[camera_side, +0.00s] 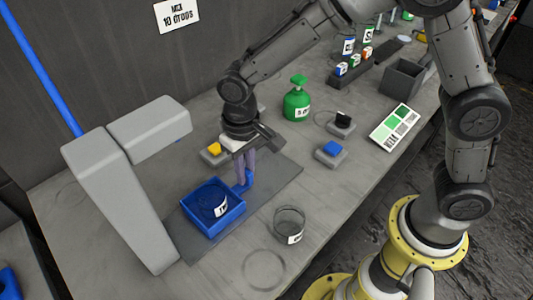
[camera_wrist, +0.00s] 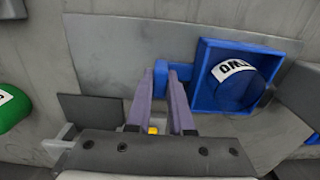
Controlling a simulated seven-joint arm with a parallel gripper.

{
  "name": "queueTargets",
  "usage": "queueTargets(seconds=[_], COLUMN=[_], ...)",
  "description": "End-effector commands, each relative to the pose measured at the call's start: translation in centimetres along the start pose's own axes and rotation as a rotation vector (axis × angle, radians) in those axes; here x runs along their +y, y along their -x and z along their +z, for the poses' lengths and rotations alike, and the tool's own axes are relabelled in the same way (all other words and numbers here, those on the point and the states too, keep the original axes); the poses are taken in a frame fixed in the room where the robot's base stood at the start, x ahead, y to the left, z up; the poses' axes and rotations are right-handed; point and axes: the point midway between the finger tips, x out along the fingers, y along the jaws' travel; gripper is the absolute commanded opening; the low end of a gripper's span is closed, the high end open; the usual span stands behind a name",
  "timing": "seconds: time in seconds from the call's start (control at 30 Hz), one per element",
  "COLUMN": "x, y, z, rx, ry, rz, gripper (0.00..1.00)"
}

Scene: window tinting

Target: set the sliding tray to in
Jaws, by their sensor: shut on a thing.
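The blue sliding tray (camera_side: 205,232) sits on a dark flat plate (camera_side: 278,175), close to the grey machine. It also shows in the wrist view (camera_wrist: 208,47). A dark blue-looking cup with a white label (camera_side: 208,203) stands inside the tray. The tray's blue handle (camera_side: 247,180) sticks out on its side away from the machine. My gripper (camera_side: 245,180) points down at the handle, its purple-grey fingers shut on it; the wrist view shows the fingertips (camera_wrist: 168,72) at the handle. The fingers hide part of the handle.
The grey machine (camera_side: 120,190) overhangs left of the tray. A clear labelled cup (camera_side: 289,224) stands to its right. A yellow button (camera_side: 214,149) and a blue button (camera_side: 333,148) are near my gripper. A green bottle (camera_side: 296,103) stands behind. The plate's far end is bare.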

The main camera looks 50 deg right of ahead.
Motion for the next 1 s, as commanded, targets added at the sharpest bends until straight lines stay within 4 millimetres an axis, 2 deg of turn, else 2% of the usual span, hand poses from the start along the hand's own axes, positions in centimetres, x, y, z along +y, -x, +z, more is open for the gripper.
queueTargets(seconds=[0.03,0.2,0.53,0.57,0.7,0.73,1.0], x=[-1.5,-3.8,-4.3,-4.3,-4.3,-4.2,-4.0], y=[0.2,0.2,0.2,0.2,0.2,0.2,0.2], z=[-0.2,-0.1,-0.1,-0.1,-0.1,-0.1,-0.1], rx=[0.008,0.008,0.009,0.010,0.009,0.008,0.005], ry=[0.006,0.001,-0.001,-0.001,0.000,0.000,-0.001], rz=[-0.004,-0.004,-0.010,-0.011,-0.009,-0.008,-0.004], gripper=[0.00,0.00,0.00,0.22,0.47,0.50,0.50])
